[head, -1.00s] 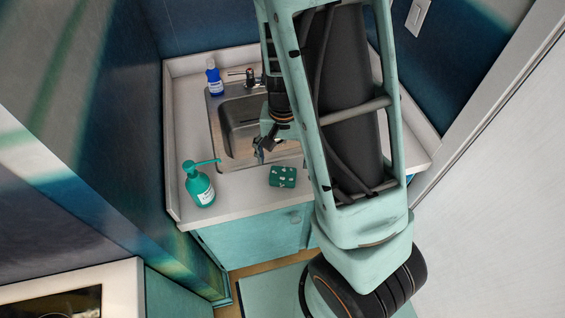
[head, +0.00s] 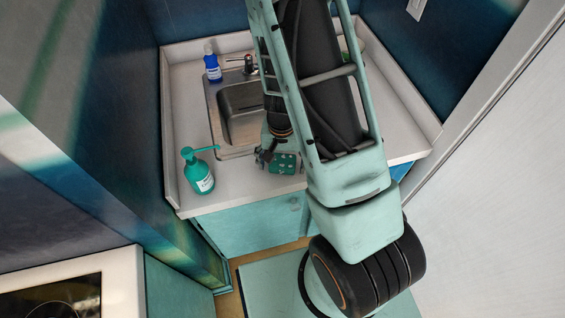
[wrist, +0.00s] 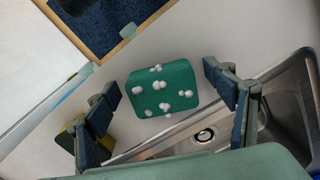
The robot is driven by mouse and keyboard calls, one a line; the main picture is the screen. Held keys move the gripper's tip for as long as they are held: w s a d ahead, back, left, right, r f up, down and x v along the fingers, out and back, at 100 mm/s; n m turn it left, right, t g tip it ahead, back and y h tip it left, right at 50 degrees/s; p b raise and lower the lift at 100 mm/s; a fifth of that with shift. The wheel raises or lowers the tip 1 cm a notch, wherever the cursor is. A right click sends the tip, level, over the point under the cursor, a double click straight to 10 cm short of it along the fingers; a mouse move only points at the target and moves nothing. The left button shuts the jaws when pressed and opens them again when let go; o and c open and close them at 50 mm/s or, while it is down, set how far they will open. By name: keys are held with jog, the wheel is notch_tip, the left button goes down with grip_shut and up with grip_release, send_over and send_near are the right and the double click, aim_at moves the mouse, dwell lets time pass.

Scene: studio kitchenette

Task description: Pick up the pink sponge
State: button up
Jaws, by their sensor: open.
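No pink sponge shows in either view. A teal block (head: 287,163) with white dots or blobs lies on the counter in front of the sink; it also shows in the wrist view (wrist: 163,92). My gripper (head: 266,156) is beside or over the block in the head view. In the wrist view my gripper (wrist: 158,79) is open, with one finger on each side of the block and nothing held. I cannot tell its height above the block. A yellow and green sponge-like block (wrist: 68,135) is partly hidden behind the left finger.
A steel sink (head: 238,112) with a tap (head: 249,66) is behind the block. A teal pump bottle (head: 199,175) stands at the front left of the counter (head: 232,192). A blue bottle (head: 212,65) stands at the back left. My arm hides the counter's right part.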

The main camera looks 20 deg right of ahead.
jog(key=shift+c, duration=0.2)
jog(key=c, duration=0.8)
jog(key=shift+r, duration=0.15)
